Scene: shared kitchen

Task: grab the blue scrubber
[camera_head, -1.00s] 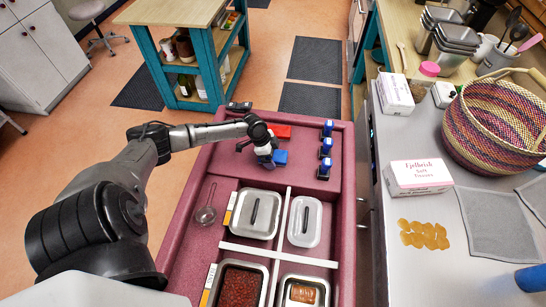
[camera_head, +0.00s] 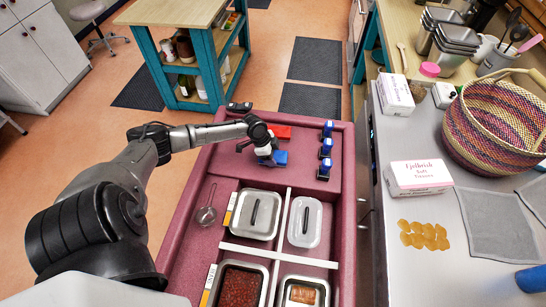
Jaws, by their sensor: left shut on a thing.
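The blue scrubber (camera_head: 281,158) is a small blue block near the far end of the maroon cart. My left gripper (camera_head: 268,158) reaches down from the left and is shut on the scrubber. The wrist and fingers hide its left part. I cannot tell whether it still touches the cart top. My right gripper is not in view.
A red block (camera_head: 282,132) lies just behind. The maroon cart (camera_head: 305,178) has a raised rim.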

